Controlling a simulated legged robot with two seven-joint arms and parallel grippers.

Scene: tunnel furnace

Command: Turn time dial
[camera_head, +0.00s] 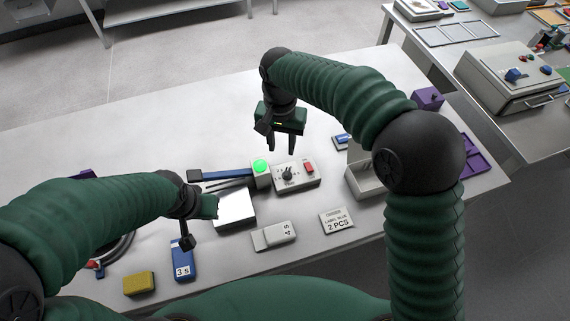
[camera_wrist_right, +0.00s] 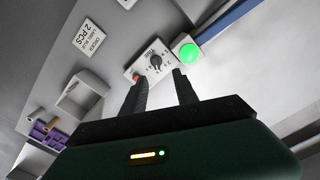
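The time dial is a black knob (camera_head: 287,175) on a small white control box (camera_head: 309,179), with printed marks around it and a red switch (camera_head: 309,167) on its right. The dial also shows in the right wrist view (camera_wrist_right: 155,61). My right gripper (camera_head: 283,150) hangs just behind and above the box, fingers pointing down, apart and empty; in the right wrist view its two fingers (camera_wrist_right: 162,90) stand apart with the dial beyond them. My left gripper (camera_head: 190,238) is over the table at the left, near a blue block; its fingers are not clear.
A lit green button (camera_head: 261,167) stands just left of the control box. A blue box labelled 3 s (camera_head: 183,260), a grey block labelled 4 s (camera_head: 273,236), an order sign (camera_head: 337,221) and a yellow block (camera_head: 139,283) lie in front. An open bin (camera_head: 364,182) is to the right.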

